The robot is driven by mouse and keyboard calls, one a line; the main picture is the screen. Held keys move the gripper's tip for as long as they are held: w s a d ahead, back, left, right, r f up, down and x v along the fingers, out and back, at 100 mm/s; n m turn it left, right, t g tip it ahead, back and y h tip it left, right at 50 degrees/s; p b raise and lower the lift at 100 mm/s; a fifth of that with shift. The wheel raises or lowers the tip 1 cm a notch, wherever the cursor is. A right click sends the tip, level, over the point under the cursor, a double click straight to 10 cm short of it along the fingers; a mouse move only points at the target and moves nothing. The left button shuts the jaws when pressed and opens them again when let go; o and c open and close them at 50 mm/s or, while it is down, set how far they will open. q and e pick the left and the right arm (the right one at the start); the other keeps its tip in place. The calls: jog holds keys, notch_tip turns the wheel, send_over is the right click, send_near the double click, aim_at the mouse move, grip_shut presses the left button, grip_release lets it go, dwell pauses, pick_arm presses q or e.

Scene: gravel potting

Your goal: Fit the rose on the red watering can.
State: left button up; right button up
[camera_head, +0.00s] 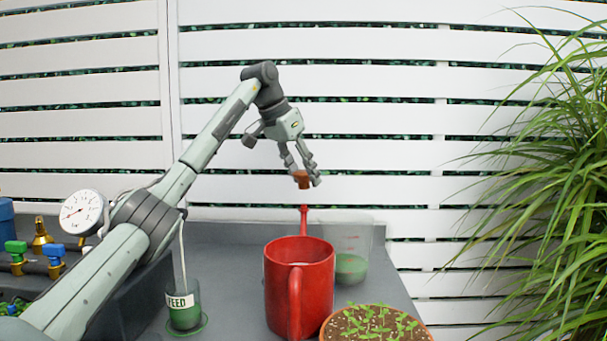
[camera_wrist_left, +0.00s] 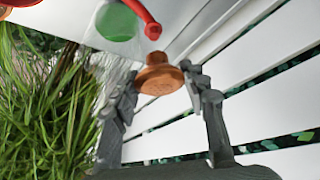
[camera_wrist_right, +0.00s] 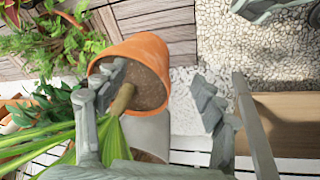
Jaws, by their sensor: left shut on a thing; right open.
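The red watering can (camera_head: 318,285) stands upright on the grey bench, its handle toward me. Its thin spout rises behind it, with the tip (camera_head: 304,209) just above the can's far rim. My left gripper (camera_head: 306,181) is shut on the copper-brown rose (camera_head: 301,177) and holds it in the air a little above the spout tip, apart from it. In the left wrist view the rose (camera_wrist_left: 158,78) sits between the fingertips, and the red spout (camera_wrist_left: 146,18) ends close to its narrow end, with a small gap. My right gripper (camera_wrist_right: 165,95) is open, away from the can.
A clear container with green contents (camera_head: 351,266) stands right of the spout. A FEED cup (camera_head: 184,308) stands left of the can, and a seedling pot (camera_head: 427,335) in front right. A gauge (camera_head: 82,213) and valves are at left. A terracotta pot (camera_wrist_right: 150,52) is by my right gripper.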

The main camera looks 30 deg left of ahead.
aim_at(299, 185)
pick_arm(q)
jog(key=shift+f+b, duration=1)
jog(key=shift+f, duration=0.55)
pick_arm(e)
jog(key=shift+h, duration=0.3)
notch_tip(299, 185, up, 6)
jog(key=shift+d+f, duration=0.1)
jog(key=shift+d, duration=0.05)
jog(key=shift+r, duration=0.25)
pick_arm(q)
jog(key=shift+f+b, duration=0.45)
jog(key=shift+f, duration=0.3)
pick_arm(e)
jog(key=shift+f, duration=0.6)
dwell(0.5)
pick_arm(q)
jog(key=o, duration=1.2)
jog(key=shift+c, duration=0.2)
jog(key=shift+o, duration=0.2)
jog(key=o, duration=0.4)
